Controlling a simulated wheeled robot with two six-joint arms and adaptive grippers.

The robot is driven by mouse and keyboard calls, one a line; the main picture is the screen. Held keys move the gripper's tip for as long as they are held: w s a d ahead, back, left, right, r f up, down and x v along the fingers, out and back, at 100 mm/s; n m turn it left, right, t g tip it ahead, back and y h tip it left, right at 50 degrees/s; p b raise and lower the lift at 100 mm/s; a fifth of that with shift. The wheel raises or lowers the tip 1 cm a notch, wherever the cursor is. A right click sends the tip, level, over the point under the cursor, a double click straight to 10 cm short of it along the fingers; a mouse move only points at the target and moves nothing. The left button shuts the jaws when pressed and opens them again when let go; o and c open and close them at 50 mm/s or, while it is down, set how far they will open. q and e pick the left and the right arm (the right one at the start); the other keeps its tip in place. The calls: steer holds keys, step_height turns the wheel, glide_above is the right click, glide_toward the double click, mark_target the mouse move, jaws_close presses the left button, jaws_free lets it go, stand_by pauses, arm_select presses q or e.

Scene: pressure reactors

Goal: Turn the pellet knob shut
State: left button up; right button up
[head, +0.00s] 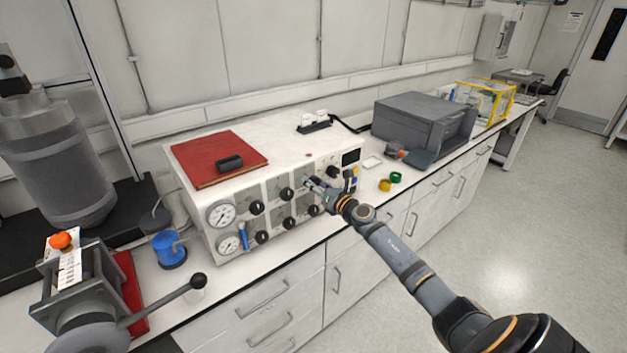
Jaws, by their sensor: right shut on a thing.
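A white control box (232,258) stands on the bench, with two round gauges and two rows of black knobs on its front panel. My left gripper is not in view.
A red binder (215,160) lies on the box. A grey press (70,285) with a long lever and a blue container (169,250) stand at left. A green roll (396,177), a yellow roll (385,185) and a dark printer-like machine (420,125) are at right.

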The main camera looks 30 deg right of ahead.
steer(key=m+p, duration=0.2)
steer(key=m, duration=0.4)
steer(key=shift+m+p, duration=1.4)
steer(key=shift+m, duration=1.5)
steer(key=shift+f, duration=0.1)
steer(key=o, duration=1.2)
steer(key=shift+s, duration=0.15)
steer(key=s+d, duration=0.1)
steer(key=s, duration=1)
steer(key=shift+s, duration=0.35)
